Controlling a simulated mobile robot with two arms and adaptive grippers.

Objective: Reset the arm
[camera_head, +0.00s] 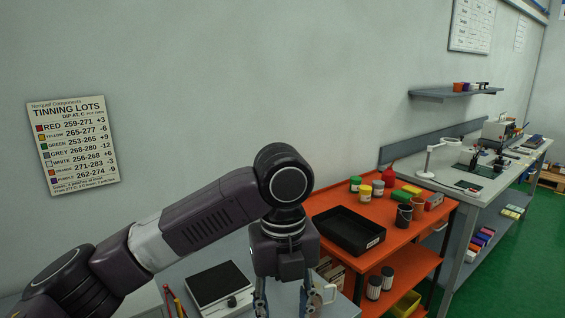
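My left arm comes in from the left and bends down at the wrist. My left gripper (284,301) points down over the grey bench at the bottom of the view. Its two fingers are spread apart, and I see nothing held between them. The fingertips are at or beyond the lower picture edge. My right gripper is not in view.
A dark flat device (217,284) lies on the bench left of the gripper. An orange cart (398,241) with a black tray (346,230), cups and small jars stands to the right. A long workbench (462,178) lies beyond. A tinning lots chart (73,146) hangs on the wall.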

